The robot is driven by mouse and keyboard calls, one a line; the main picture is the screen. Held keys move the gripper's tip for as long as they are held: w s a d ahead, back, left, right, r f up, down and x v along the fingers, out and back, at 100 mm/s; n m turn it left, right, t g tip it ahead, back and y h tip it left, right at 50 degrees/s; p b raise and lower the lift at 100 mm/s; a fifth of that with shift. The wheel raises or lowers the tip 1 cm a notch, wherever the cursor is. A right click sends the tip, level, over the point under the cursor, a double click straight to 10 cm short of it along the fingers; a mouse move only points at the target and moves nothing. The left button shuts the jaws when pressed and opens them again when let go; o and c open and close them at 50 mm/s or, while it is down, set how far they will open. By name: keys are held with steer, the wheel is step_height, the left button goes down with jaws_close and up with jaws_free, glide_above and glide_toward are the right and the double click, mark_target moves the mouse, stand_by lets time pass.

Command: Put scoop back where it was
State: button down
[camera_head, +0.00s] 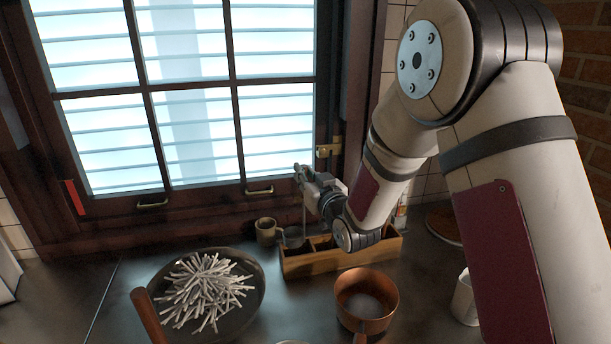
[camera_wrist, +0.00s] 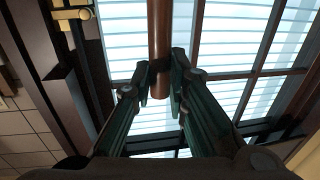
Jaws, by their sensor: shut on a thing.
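My gripper (camera_head: 306,178) is shut on the scoop's handle, above the left end of a wooden compartment box (camera_head: 312,266). In the wrist view the gripper's fingers (camera_wrist: 160,82) close on the scoop's brown rod-like handle (camera_wrist: 159,30). In the head view the scoop (camera_head: 293,238) hangs nearly upright, its thin handle running down to a small dark grey bowl at the box's left end. I cannot tell whether the bowl is inside the left compartment or just above or behind it. The gripper hides the handle's top in the head view.
A small brown cup (camera_head: 265,231) stands just left of the box. A dark pan (camera_head: 252,304) with white sticks is front left, and a copper pot (camera_head: 367,312) is front centre. A white mug (camera_head: 464,302) is at right. The window (camera_head: 245,145) rises close behind.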

steer(key=shift+f, duration=0.35)
